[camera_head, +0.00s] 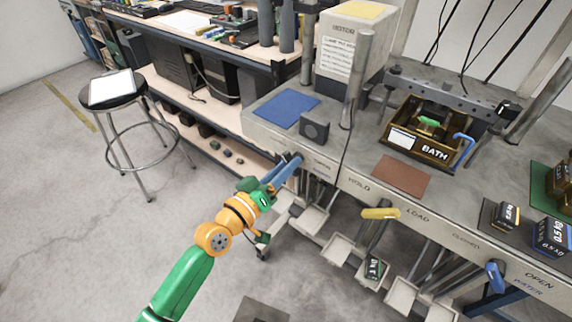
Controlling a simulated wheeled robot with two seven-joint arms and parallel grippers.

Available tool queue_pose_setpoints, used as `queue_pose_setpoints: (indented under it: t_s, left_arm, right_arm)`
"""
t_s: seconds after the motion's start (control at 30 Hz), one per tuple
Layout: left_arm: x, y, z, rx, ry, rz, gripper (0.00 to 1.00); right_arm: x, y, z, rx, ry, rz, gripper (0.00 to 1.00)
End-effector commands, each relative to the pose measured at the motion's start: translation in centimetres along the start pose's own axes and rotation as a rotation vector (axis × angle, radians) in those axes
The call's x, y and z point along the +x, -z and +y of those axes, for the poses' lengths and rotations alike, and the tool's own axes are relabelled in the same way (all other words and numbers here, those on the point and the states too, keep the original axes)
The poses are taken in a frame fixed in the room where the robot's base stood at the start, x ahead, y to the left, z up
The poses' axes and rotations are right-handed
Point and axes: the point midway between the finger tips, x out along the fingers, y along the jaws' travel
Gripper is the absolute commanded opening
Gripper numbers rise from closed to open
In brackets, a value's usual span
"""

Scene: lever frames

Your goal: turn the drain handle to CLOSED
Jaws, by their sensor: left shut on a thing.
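The blue lever handle (287,168) at the left end of the bench front is beside the word OPEN; smaller lettering near it is too small to read, so I take it for the drain handle. It slants down and left from its pivot at the panel edge. My left gripper (268,190), on its green and orange arm, is shut on its lower end and partly hides it. No word CLOSED shows clearly by this handle. My right gripper is not in view.
A yellow handle (380,213) sits by HOLD and LOAD. Another blue handle (495,277) is at the right, by OPEN and WATER. Grey counterweight pans (309,220) hang below the bench front. A BATH box (432,128) stands on top. A stool (113,90) stands left; floor around it is clear.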

Motion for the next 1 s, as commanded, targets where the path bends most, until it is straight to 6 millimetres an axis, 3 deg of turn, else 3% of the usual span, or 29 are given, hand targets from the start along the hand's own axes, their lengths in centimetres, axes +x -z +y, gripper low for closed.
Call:
queue_pose_setpoints:
  t_s: [0.33, 0.87, 0.9, 0.97, 1.0]
  left_arm:
    - [-0.04, -0.39, -0.15, -0.127, 0.003, -0.01, 0.0]
    - [-0.04, -0.45, -0.16, -0.151, 0.003, -0.011, 0.0]
    - [-0.04, -0.45, -0.16, -0.15, 0.003, -0.011, 0.35]
    - [-0.04, -0.42, -0.15, -0.15, 0.003, -0.011, 0.5]
    - [-0.04, -0.38, -0.14, -0.15, 0.003, -0.01, 0.5]
  right_arm:
    - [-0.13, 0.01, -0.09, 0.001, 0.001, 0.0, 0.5]
    - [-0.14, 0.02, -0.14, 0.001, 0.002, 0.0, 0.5]
    - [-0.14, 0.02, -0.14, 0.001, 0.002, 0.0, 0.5]
    - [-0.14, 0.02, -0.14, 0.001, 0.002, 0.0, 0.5]
    - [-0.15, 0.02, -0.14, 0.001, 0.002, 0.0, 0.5]
